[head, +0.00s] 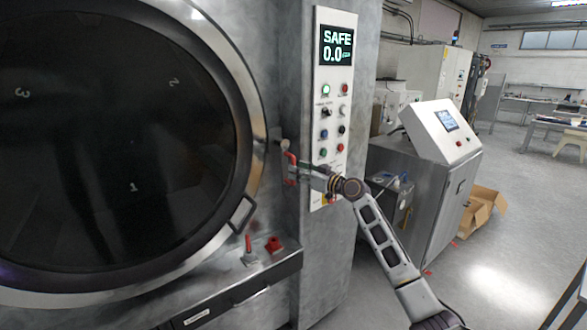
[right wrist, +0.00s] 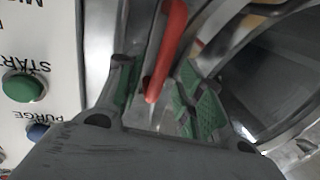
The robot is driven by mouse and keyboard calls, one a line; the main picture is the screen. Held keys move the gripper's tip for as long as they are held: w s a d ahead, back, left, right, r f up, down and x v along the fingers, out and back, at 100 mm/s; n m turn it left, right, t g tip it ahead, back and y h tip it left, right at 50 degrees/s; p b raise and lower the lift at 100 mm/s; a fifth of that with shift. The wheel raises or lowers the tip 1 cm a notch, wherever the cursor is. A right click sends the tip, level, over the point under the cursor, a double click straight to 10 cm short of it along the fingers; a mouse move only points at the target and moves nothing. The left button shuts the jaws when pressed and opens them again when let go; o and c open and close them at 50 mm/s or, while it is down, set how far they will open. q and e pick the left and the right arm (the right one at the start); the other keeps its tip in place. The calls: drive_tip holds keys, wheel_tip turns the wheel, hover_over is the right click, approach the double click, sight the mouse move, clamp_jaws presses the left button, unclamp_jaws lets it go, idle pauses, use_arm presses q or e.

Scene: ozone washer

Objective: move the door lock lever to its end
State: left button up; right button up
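The lever (right wrist: 169,45) also shows in the right wrist view, running down between the fingers. My right gripper (head: 296,169) is at the lever, reaching in from the right. In the right wrist view its green-padded fingers (right wrist: 160,85) stand apart on both sides of the lever. A gap shows at the left finger; whether the right finger touches the lever I cannot tell. My left gripper is out of view.
The control panel (head: 333,105) with buttons and a SAFE 0.0 display is close beside my right gripper. A door handle (head: 242,214) and a ledge with red fittings (head: 274,244) are below. A console cabinet (head: 440,165) stands right, with open floor beyond.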

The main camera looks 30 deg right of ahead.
sight(285, 162)
drive_tip(key=shift+p+x, duration=0.35)
drive_tip(key=shift+x, duration=1.2)
clamp_jaws()
